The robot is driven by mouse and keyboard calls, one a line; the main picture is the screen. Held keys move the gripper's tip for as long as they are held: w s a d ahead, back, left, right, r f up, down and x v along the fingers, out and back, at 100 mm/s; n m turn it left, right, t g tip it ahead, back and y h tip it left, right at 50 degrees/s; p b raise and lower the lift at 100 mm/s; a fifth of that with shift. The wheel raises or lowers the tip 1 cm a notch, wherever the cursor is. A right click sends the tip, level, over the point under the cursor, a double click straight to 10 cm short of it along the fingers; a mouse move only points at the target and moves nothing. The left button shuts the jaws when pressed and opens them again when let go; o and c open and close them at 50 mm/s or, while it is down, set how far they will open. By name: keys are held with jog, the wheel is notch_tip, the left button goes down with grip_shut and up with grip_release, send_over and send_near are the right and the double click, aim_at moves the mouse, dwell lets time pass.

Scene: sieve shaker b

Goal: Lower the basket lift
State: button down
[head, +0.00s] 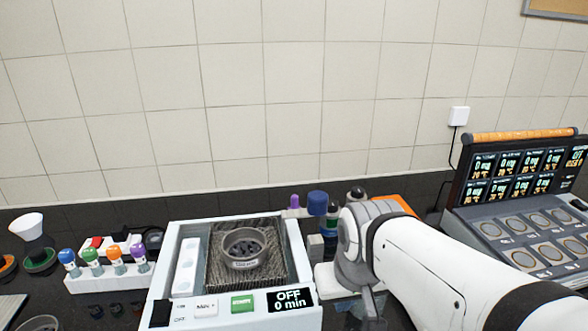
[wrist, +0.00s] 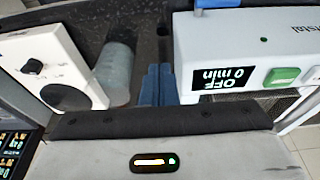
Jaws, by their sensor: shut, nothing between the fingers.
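A white bath unit (head: 160,291) stands on the dark counter in the head view. A mesh basket (head: 214,278) sits in its opening, with a round metal sieve (head: 243,263) holding dark pieces. Its front has switches, a green START button (head: 243,302) and a display (head: 290,299) reading OFF, 0 min. In the wrist view the unit (wrist: 186,55) appears upside down at the right, with a blue part (wrist: 214,3) at the top edge. I cannot tell which part is the lift control. My gripper (wrist: 158,72) is shut and empty beside the unit's corner, apparently low near its front.
In the wrist view a white box with a dial (wrist: 50,65) and a translucent cylinder (wrist: 116,72) stand close left of my gripper. Colored-cap bottles (head: 105,262) stand left of the bath unit. A multi-position heater console (head: 520,180) is at the right.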

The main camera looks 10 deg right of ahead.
notch_tip(320, 180, up, 26)
jog(key=p, duration=0.4)
send_over(318, 213)
jog(key=shift+s+d, duration=0.2)
jog(key=shift+s, duration=0.2)
jog(key=x, duration=0.4)
jog(key=p+x, duration=0.1)
jog(key=x, duration=0.9)
jog(key=shift+s+f+p, duration=0.1)
jog(key=shift+s+p, duration=0.25)
notch_tip(318, 213, down, 9)
jog(key=b, duration=0.6)
jog(key=shift+b, duration=0.35)
jog(key=shift+s, duration=0.15)
